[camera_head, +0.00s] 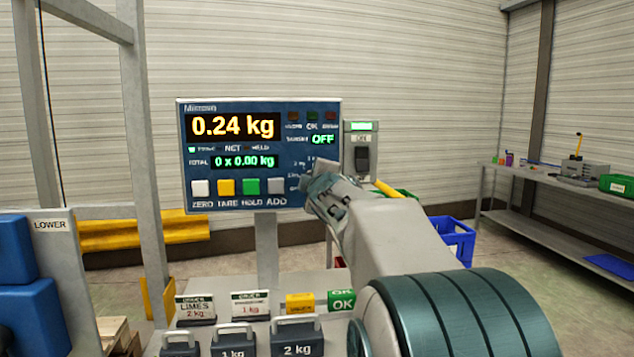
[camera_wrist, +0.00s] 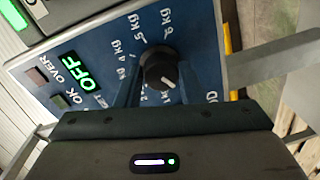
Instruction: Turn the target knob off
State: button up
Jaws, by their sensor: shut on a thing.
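The target knob (camera_wrist: 159,68) is a round black dial on the blue scale panel (camera_wrist: 208,28). A white pointer mark shows on its face, toward the lower right in the wrist view. Printed kg labels ring it, some partly hidden by my fingers. My gripper (camera_wrist: 160,84) has one finger on each side of the knob and is shut on it. In the head view my gripper (camera_head: 318,182) is at the right part of the panel (camera_head: 230,185) and hides the knob. The green target display (camera_head: 322,139) reads OFF. The large display (camera_head: 232,125) reads 0.24 kg.
A grey switch box (camera_head: 361,150) stands just right of the panel. White, yellow, green and grey buttons (camera_head: 238,187) line its lower edge. Weights (camera_head: 297,336) and small signs stand on the bench below. A blue crate (camera_head: 455,240) and a side table (camera_head: 540,228) are at right.

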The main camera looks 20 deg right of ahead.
jog(key=o, duration=1)
jog(key=shift+w, duration=0.1)
jog(key=v, duration=1.4)
jog(key=shift+f+b, duration=0.1)
jog(key=shift+b, duration=0.3)
jog(key=s+a+f+m+g+y+p, duration=0.1)
jog(key=s+a+f+m+g+p, duration=0.3)
jog(key=s+f, duration=0.3)
jog(key=s+a+f+m+g+y+p, duration=0.2)
jog(key=s+a+f+m+g+p, duration=0.2)
jog(key=s+a+f+g, duration=0.1)
jog(key=s+a+f+m+g+y+p, duration=0.1)
jog(key=s+a+f+m+g+p, duration=0.3)
jog(key=s+f, duration=0.4)
jog(key=shift+s+a+f+g+p, duration=0.35)
jog(key=shift+a+f+g, duration=0.05)
jog(key=shift+a, duration=0.25)
